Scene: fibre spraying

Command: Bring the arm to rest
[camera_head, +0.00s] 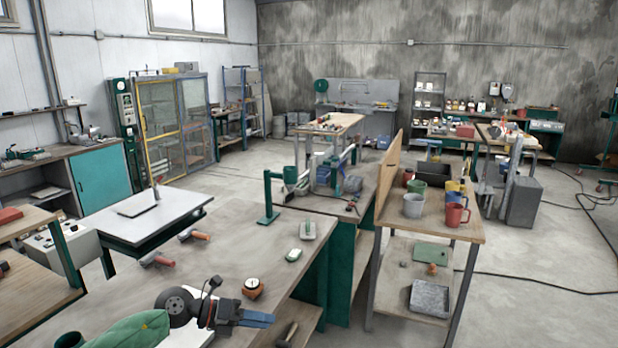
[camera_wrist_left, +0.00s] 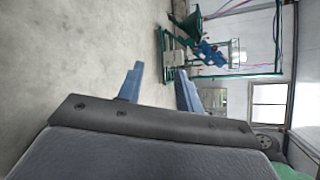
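My left gripper (camera_head: 262,318) shows at the bottom of the head view, at the end of my green and grey arm, over the near part of the wooden workbench (camera_head: 240,255). Its blue fingers point to the right. In the left wrist view the two blue fingers (camera_wrist_left: 160,78) stand apart with nothing between them, and bare concrete floor shows beyond. My right gripper is in neither view.
A small orange-and-black round object (camera_head: 253,288) stands close behind the left gripper. A wooden stand with several mugs (camera_head: 413,206) is to the right.

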